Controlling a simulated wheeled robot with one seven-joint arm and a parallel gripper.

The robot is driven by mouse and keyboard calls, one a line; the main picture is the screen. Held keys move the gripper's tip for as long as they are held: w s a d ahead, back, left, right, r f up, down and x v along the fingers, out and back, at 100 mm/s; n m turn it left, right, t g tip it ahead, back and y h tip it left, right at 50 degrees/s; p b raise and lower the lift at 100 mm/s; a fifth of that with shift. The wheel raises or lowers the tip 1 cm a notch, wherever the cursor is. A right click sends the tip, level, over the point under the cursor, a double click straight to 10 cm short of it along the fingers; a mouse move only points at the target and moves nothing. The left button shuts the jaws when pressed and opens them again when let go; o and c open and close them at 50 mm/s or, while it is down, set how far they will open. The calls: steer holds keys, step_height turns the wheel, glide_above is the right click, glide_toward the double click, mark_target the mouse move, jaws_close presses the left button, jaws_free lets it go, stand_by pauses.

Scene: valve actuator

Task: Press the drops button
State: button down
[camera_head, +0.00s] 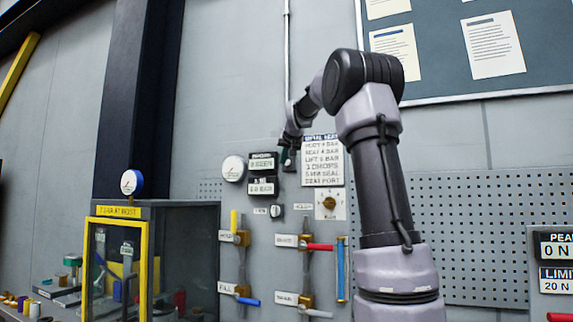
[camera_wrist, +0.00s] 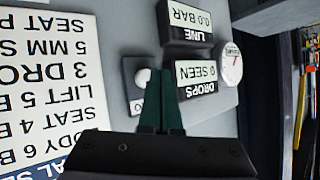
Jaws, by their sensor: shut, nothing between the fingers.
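The drops display (camera_wrist: 196,80) reads "0 SEEN" and appears upside down in the wrist view. Beside it, on a dark plate (camera_wrist: 129,72), is a round white button (camera_wrist: 141,77), partly covered by my fingers. My gripper (camera_wrist: 161,72) has its dark green fingers together, with nothing between them. The tips overlap the button's right edge in the wrist view; I cannot tell whether they touch it. In the head view my gripper (camera_head: 286,158) is at the wall panel, just right of the drops display (camera_head: 263,163), and hides the button.
The line display (camera_wrist: 190,20) reads "0.0 BAR". A round gauge (camera_head: 233,168) and a printed sign (camera_head: 322,160) flank the spot. Valves with coloured handles (camera_head: 320,246) are below. A yellow-framed case (camera_head: 145,265) stands at the left.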

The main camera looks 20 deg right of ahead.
steer(key=shift+a, duration=0.1)
steer(key=shift+s+a, duration=1.7)
steer(key=shift+s, duration=0.05)
